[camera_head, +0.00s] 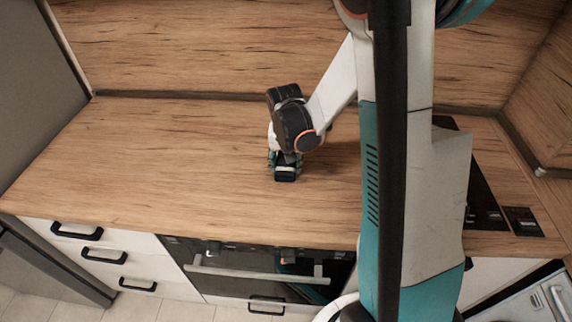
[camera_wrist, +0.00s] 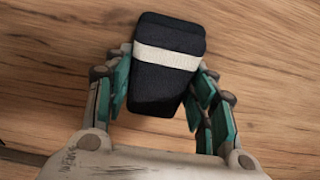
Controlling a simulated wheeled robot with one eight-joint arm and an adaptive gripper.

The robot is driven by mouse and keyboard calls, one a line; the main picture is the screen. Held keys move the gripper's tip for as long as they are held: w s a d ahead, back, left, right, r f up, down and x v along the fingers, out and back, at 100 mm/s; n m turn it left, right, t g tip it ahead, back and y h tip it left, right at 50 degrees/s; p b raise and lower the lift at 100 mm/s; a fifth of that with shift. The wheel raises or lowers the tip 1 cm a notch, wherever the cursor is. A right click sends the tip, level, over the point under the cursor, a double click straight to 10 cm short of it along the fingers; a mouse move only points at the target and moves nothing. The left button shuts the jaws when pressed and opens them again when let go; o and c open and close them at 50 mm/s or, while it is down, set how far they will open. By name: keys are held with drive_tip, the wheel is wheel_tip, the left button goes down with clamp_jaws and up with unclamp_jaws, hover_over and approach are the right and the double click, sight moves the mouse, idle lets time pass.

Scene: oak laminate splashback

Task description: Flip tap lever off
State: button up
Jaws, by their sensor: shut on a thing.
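No tap or tap lever shows in either view. My gripper (camera_head: 285,165) points down over the middle of the wooden worktop (camera_head: 150,150). In the wrist view my gripper (camera_wrist: 158,88) has its teal-padded fingers on both sides of a dark, block-like object (camera_wrist: 165,95) with a white band across it, and is shut on it. In the head view the object is mostly hidden by the gripper. I cannot tell whether it touches the worktop or is held just above it.
An oak splashback (camera_head: 200,45) runs along the back. A black hob (camera_head: 485,205) is at the right, partly behind my arm. An oven (camera_head: 250,268) and white drawers (camera_head: 105,255) are below the front edge. The worktop's left side is clear.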

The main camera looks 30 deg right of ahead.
drive_tip(key=shift+r, duration=0.15)
wheel_tip(320, 180, up, 20)
drive_tip(key=p, duration=0.5)
drive_tip(key=shift+p, duration=0.35)
